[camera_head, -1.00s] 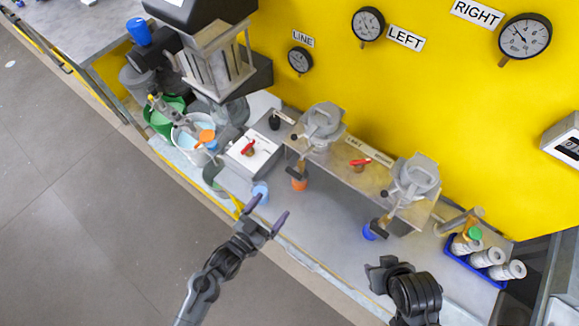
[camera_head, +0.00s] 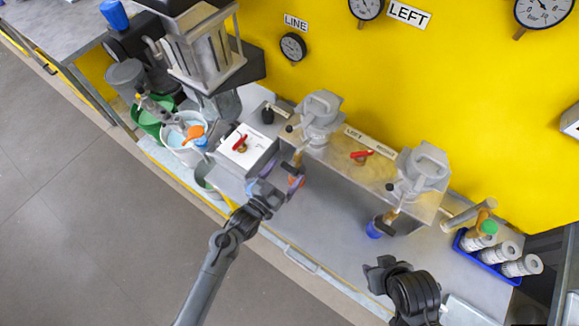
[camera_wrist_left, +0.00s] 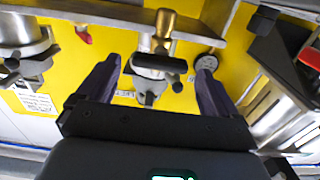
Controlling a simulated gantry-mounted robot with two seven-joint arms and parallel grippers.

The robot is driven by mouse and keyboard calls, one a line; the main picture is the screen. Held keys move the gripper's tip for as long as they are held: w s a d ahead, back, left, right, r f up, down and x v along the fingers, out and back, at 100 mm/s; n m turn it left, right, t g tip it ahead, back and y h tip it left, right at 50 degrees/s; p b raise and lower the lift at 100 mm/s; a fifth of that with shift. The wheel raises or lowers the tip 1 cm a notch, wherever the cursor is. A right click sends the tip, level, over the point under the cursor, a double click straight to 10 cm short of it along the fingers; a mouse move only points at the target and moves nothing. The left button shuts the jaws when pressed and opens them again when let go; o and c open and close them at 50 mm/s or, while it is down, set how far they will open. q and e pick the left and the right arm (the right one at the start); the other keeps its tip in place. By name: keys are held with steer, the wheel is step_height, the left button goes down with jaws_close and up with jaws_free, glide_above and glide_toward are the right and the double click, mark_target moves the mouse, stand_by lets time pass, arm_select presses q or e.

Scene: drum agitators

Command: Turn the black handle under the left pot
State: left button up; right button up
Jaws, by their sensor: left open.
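The left pot (camera_head: 320,115) is a grey lidded vessel on the metal shelf. A brass valve (camera_wrist_left: 163,30) with the black handle (camera_wrist_left: 160,63) hangs under it. In the left wrist view the bar-shaped handle lies crosswise between my fingers. In the head view the black handle (camera_head: 290,168) shows just beyond my left gripper (camera_head: 274,183). The left gripper is open, with one dark purple finger on each side of the handle; I see no clear contact. My right gripper (camera_head: 378,273) is at the bottom right, away from the pot; its jaw state is unclear.
A red-handled valve (camera_head: 361,155) lies between the pots. A white-topped box (camera_head: 243,147) and buckets (camera_head: 182,130) are at left. A blue tray (camera_head: 487,258) holds bottles at right.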

mark_target(287, 170)
arm_select(q)
steer(key=shift+x, duration=1.55)
steer(key=shift+c, duration=0.2)
steer(key=c, duration=0.9)
steer(key=shift+c, duration=0.2)
steer(key=shift+n, duration=0.4)
steer(key=shift+n+p, duration=0.35)
steer(key=shift+n, duration=0.55)
steer(key=shift+w+a+n+p, duration=0.1)
steer(key=shift+n+p, duration=0.45)
steer(key=shift+n, duration=1.55)
